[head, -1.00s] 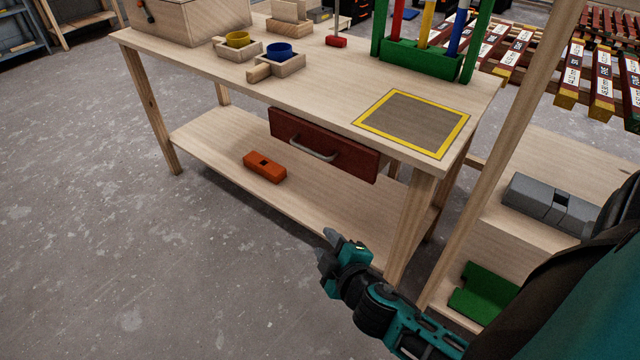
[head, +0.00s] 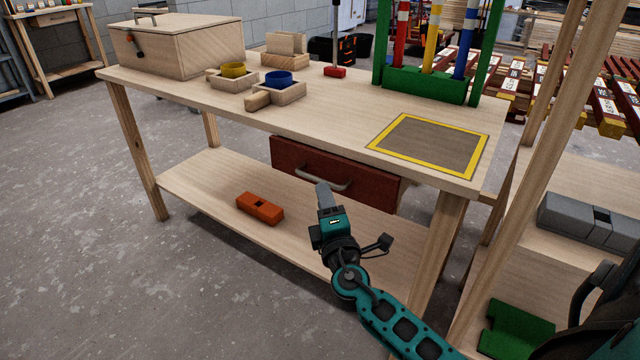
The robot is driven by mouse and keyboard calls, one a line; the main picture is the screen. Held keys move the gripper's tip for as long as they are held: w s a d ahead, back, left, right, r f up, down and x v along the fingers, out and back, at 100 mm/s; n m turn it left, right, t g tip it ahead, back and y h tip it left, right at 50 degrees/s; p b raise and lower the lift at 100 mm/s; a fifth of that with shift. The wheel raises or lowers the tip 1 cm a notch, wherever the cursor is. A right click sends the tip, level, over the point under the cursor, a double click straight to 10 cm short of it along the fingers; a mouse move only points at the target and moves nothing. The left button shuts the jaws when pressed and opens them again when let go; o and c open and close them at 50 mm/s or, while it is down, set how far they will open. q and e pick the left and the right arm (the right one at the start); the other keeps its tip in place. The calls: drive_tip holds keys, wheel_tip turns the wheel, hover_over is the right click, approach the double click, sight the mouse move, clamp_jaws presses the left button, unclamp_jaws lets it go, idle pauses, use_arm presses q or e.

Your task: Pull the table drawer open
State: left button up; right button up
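The table drawer (head: 375,186) has a dark red-brown front and hangs under the wooden table top (head: 330,112). It looks shut. Its grey bow handle (head: 345,187) is in the middle of the front. My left gripper is not in view.
An orange block (head: 260,208) lies on the lower shelf (head: 205,180). A table leg (head: 436,250) and a wooden post (head: 520,190) stand to the right of my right arm. A yellow-framed mat (head: 430,145) lies on the top. Grey floor is open at left.

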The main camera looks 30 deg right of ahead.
drive_tip(key=x, duration=0.5)
drive_tip(key=shift+w, duration=0.15)
drive_tip(key=shift+c, duration=0.5)
clamp_jaws()
